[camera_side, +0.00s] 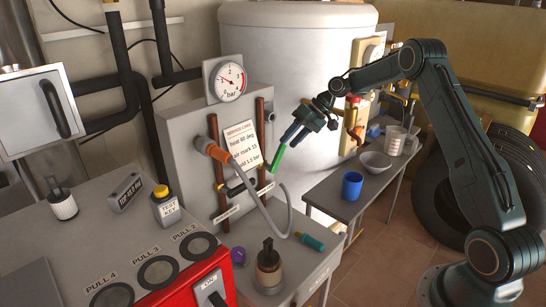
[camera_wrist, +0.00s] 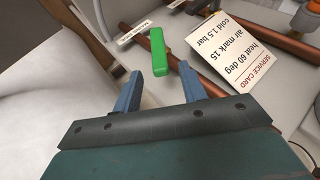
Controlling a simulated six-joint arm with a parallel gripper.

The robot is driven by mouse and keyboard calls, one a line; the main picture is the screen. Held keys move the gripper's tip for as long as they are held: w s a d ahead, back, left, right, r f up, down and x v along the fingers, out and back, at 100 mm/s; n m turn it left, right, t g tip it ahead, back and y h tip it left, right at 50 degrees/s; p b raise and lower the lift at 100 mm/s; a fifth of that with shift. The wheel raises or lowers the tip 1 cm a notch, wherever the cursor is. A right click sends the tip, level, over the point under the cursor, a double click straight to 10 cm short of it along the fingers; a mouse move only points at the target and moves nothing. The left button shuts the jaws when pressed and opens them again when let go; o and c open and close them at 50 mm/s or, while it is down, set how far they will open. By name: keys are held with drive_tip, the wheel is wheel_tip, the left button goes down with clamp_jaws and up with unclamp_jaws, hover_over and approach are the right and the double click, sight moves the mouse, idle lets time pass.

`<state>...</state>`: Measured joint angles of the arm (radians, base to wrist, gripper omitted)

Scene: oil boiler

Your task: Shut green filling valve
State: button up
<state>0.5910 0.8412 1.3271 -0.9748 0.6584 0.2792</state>
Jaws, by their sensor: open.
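The green filling valve handle (camera_side: 277,158) shows in the side view in front of the boiler panel, just below my gripper (camera_side: 292,134). In the wrist view the green handle (camera_wrist: 158,52) is a straight bar lying crosswise to a copper pipe (camera_wrist: 200,78). My gripper's blue fingers (camera_wrist: 158,72) are open and apart, one to each side of the handle's near end. Nothing is held between them. I cannot tell whether either finger touches the handle. The valve body under the handle is mostly hidden.
A service card (camera_side: 241,146) and pressure gauge (camera_side: 229,80) are on the panel (camera_side: 180,130). A grey hose (camera_side: 285,215) loops below the valve. A bench (camera_side: 345,195) at right holds a blue mug (camera_side: 352,186) and bowl (camera_side: 375,161). A white tank (camera_side: 290,60) stands behind.

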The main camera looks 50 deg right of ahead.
drive_tip(key=v, duration=0.6)
drive_tip(key=shift+s+r, duration=0.1)
drive_tip(key=shift+r, duration=0.05)
drive_tip(key=shift+c, duration=0.2)
